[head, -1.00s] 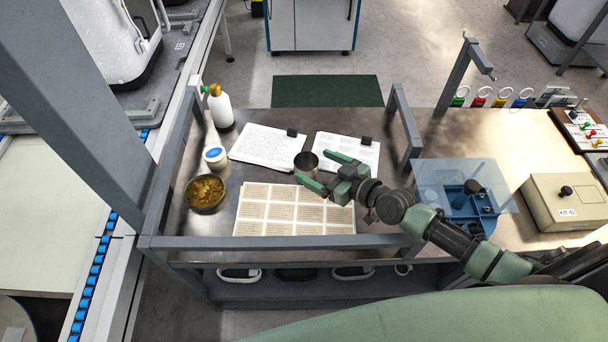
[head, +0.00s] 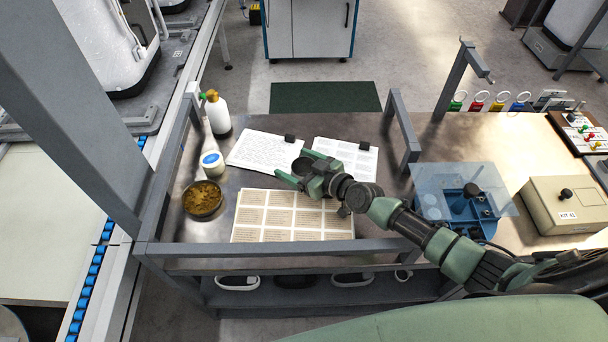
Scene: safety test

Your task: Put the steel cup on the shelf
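The small steel cup (head: 302,164) stands on the bench top near the lower edges of the two paper stacks. My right gripper (head: 294,163) reaches in from the right. Its green fingers are spread, one on each side of the cup, with the cup partly hidden between them. I cannot see clear contact between fingers and cup. A lower shelf (head: 315,298) runs under the front of the bench, with several dark and white items on it. My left gripper is not in view.
A printed sheet (head: 290,233) lies before the gripper. A bowl of brown bits (head: 203,199), a white jar (head: 212,164) and a spray bottle (head: 217,114) stand left. Grey rails (head: 290,249) edge the bench. A blue fixture under a clear sheet (head: 462,193) stands right.

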